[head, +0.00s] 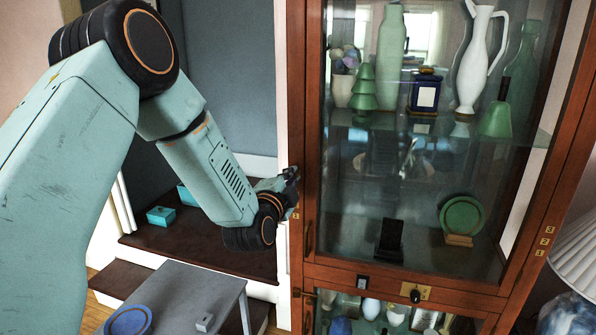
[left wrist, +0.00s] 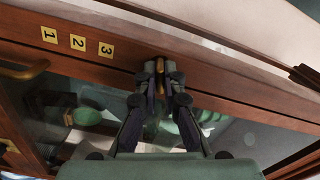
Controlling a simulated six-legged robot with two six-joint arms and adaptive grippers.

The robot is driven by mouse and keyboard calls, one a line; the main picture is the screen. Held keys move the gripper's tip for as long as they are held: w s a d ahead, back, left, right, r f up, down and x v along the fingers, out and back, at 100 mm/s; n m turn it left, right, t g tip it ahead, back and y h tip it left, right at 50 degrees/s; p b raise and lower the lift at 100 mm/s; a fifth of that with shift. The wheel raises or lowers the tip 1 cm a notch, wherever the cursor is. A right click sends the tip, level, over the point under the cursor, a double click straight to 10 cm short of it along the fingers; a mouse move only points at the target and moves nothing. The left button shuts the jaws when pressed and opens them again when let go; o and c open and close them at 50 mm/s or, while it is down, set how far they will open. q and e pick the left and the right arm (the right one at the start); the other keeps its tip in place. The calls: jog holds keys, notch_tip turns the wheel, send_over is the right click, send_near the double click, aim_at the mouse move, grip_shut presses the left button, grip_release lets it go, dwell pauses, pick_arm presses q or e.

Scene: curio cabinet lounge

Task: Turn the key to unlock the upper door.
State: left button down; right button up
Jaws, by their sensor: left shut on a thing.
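The upper door (head: 312,150) of the wooden cabinet is a tall glass pane in a red-brown frame, and it looks closed. My left gripper (head: 291,182) is at the cabinet's left edge, about halfway up this door. In the left wrist view, my left gripper (left wrist: 160,76) is shut on a small brass piece, which looks like the key (left wrist: 161,68), against the wooden edge. The fingers hide most of it, so its turn angle and the lock behind it cannot be made out. My right gripper is in neither view.
Number labels (left wrist: 78,43) sit on the wood beside the gripper. A brass handle (left wrist: 25,70) is close by. Vases and ornaments stand on shelves behind the glass. A brass plate with a dark knob (head: 415,295) is below. A grey table (head: 180,295) stands at lower left.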

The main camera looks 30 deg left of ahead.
pick_arm(q)
jog(key=n+b, duration=0.2)
jog(key=n, duration=0.5)
jog(key=n+b, duration=0.3)
jog(key=n, duration=0.3)
jog(key=shift+n, duration=0.4)
jog(key=shift+r+n+b, duration=0.15)
jog(key=shift+n+b, duration=0.15)
jog(key=shift+n, duration=0.2)
jog(key=shift+w+r, duration=0.1)
jog(key=c, duration=1.8)
grip_release()
jog(key=shift+o, duration=0.6)
jog(key=shift+w+f, duration=0.1)
jog(key=shift+f, duration=0.1)
